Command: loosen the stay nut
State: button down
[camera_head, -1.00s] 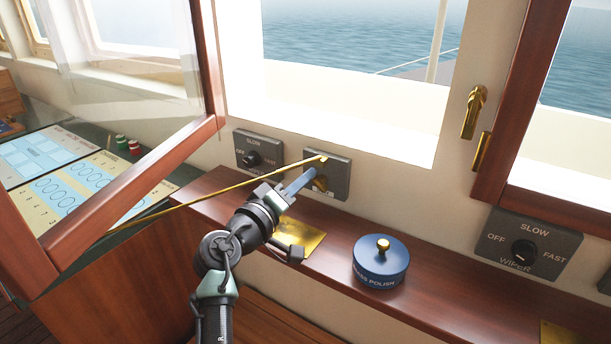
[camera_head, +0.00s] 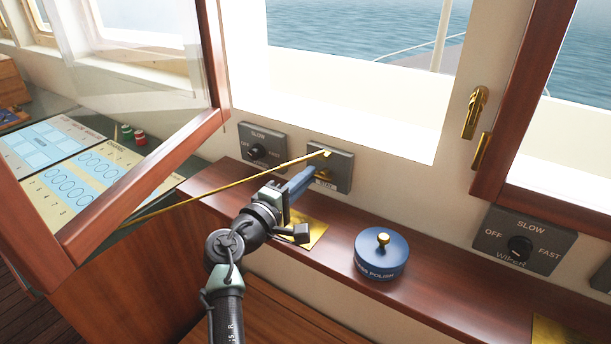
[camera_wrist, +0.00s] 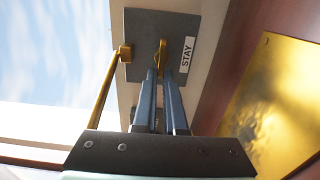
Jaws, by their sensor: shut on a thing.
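The stay nut is a small brass piece (camera_wrist: 162,52) on a dark grey plate (camera_wrist: 140,30) labelled STAY, below the open window. In the head view the nut (camera_head: 325,174) shows just beyond my fingertips. My gripper (camera_wrist: 162,76) has two blue fingers, shut on the nut from both sides; the grip hides part of it. The gripper also shows in the head view (camera_head: 313,173), reaching to the plate. A long brass stay rod (camera_head: 235,184) runs from the plate's upper corner to the open window frame (camera_head: 150,180).
A blue polish tin (camera_head: 381,255) with a brass knob stands on the wooden ledge (camera_head: 440,300), right of my arm. A brass plate (camera_head: 309,235) lies under my gripper. Wiper switches (camera_head: 262,143) (camera_head: 521,247) sit on either side. The open window is close to my arm's left.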

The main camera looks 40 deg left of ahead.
jog(key=shift+f, duration=0.1)
dwell(0.3)
jog(key=c, duration=1)
grip_release()
jog(key=s, duration=1.3)
jog(key=shift+d, duration=0.35)
